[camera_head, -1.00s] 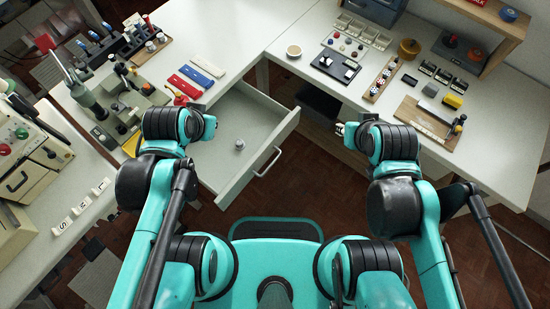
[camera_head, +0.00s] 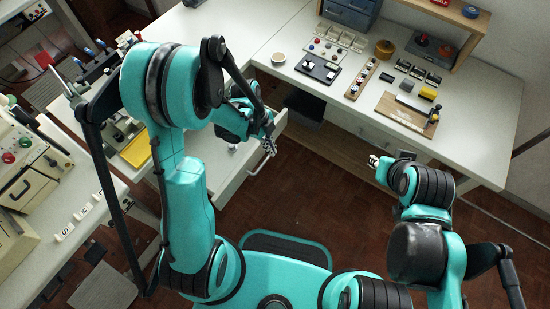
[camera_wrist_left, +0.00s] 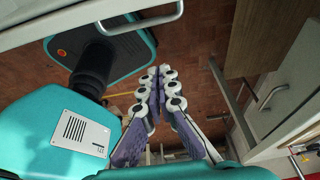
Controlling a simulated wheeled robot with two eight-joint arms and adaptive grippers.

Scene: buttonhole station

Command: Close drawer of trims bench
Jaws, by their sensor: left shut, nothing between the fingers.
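The white drawer (camera_head: 236,182) of the trims bench stands open, pulled out from under the white bench. Its bar handle (camera_head: 258,165) is on the front face. It also shows in the left wrist view (camera_wrist_left: 140,24), along the white drawer front (camera_wrist_left: 60,22) at the top left. My left gripper (camera_head: 270,147) is at the drawer's front edge, close to the handle. In the left wrist view its fingers (camera_wrist_left: 160,75) are together and empty, apart from the handle in the picture. My left arm hides much of the drawer. My right gripper (camera_head: 376,162) is over open floor; its fingers are too small to read.
A small grey piece (camera_head: 232,148) lies inside the drawer. The right-hand bench (camera_head: 470,110) carries a black tray (camera_head: 318,69), a wooden board (camera_head: 402,112) and small parts. A yellow tray (camera_head: 137,150) is at the left. The floor (camera_head: 315,195) before the drawer is clear.

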